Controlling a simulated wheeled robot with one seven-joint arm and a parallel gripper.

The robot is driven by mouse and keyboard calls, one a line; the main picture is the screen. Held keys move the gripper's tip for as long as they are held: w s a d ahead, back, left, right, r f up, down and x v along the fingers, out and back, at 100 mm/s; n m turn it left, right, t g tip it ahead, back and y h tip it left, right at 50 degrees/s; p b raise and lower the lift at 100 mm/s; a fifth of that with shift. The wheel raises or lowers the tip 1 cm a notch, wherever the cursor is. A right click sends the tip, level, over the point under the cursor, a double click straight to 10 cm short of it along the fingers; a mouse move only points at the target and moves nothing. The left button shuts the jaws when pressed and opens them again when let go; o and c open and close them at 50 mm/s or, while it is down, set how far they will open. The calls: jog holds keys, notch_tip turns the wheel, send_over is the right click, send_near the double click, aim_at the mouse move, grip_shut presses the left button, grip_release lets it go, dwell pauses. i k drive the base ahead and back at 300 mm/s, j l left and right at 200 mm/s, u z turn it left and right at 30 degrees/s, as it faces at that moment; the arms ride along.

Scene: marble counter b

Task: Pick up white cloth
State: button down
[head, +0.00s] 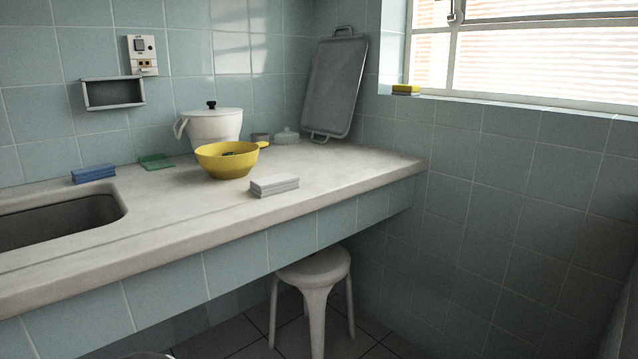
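A folded white cloth (274,185) lies flat on the marble counter (335,172), close to its front edge. It looks like a small stack of white and grey layers. It sits in front and to the right of a yellow bowl, apart from it. My gripper is not in view.
The yellow bowl (227,160) and a white lidded pot (212,127) stand behind the cloth. A grey tray (334,85) leans on the wall. A blue sponge (94,173) lies beside the sink (58,222). A white stool (314,268) stands below. The counter right of the cloth is clear.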

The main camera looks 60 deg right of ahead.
aim_at(270, 185)
jog(key=i+l+z, duration=0.1)
jog(key=z, duration=1.6)
